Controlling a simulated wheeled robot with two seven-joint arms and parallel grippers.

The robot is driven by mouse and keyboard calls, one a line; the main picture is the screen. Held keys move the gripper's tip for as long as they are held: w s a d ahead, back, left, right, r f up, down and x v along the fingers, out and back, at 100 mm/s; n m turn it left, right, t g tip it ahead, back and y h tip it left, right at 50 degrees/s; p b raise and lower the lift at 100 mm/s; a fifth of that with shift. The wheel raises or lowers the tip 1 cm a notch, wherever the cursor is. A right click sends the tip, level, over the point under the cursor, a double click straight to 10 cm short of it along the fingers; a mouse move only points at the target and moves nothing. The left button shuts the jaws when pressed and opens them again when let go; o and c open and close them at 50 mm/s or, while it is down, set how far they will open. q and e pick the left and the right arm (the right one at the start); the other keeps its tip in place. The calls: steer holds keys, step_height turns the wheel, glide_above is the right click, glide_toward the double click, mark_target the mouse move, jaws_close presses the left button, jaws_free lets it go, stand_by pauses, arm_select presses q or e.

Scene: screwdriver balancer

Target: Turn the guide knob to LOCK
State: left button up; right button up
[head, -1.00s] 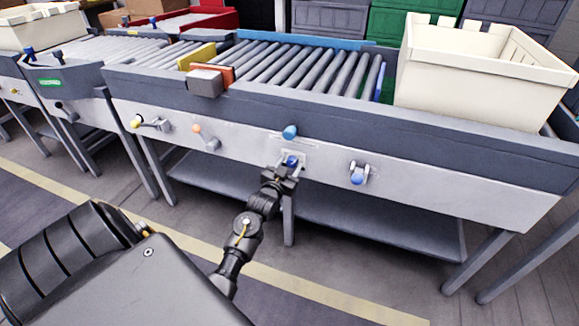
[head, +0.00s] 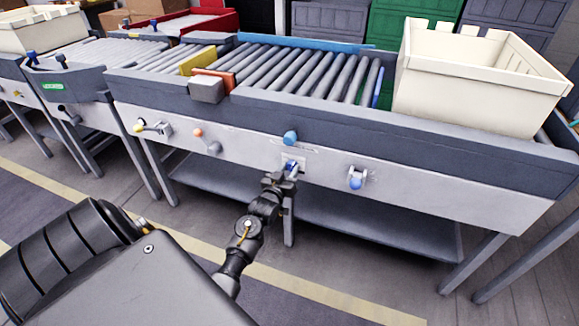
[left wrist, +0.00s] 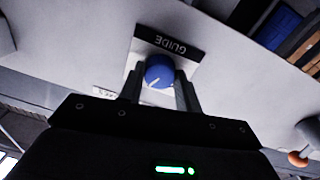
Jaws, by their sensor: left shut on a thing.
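The guide knob (left wrist: 160,70) is blue and round, with a white pointer mark near its lower edge in the left wrist view. It sits on a light plate with a dark GUIDE label (left wrist: 173,46), which appears upside down. In the head view the knob (head: 291,166) is on the conveyor's pale front panel. My left gripper (head: 288,176) is shut on the knob from the front. In the left wrist view its fingers (left wrist: 158,88) stand on both sides of the knob. Any LOCK marking is hidden or too small to read. My right gripper is not in view.
Above are rollers and a cream crate (head: 480,85). The floor in front is clear.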

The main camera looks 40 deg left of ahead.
arm_select(q)
steer(key=n+p, duration=0.4)
steer(key=n, duration=0.5)
steer(key=shift+n+y, duration=0.3)
steer(key=shift+y, duration=0.1)
steer(key=shift+n+p, duration=0.7)
steer(key=shift+n, duration=0.5)
steer(key=shift+n+p, duration=0.45)
steer(key=shift+n, duration=0.95)
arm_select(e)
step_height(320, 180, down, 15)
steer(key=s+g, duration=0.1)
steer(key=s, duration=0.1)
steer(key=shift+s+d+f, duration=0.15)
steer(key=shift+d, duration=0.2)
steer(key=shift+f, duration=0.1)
arm_select(q)
steer(key=o, duration=1)
steer(key=shift+c, duration=0.2)
steer(key=shift+d+f, duration=0.1)
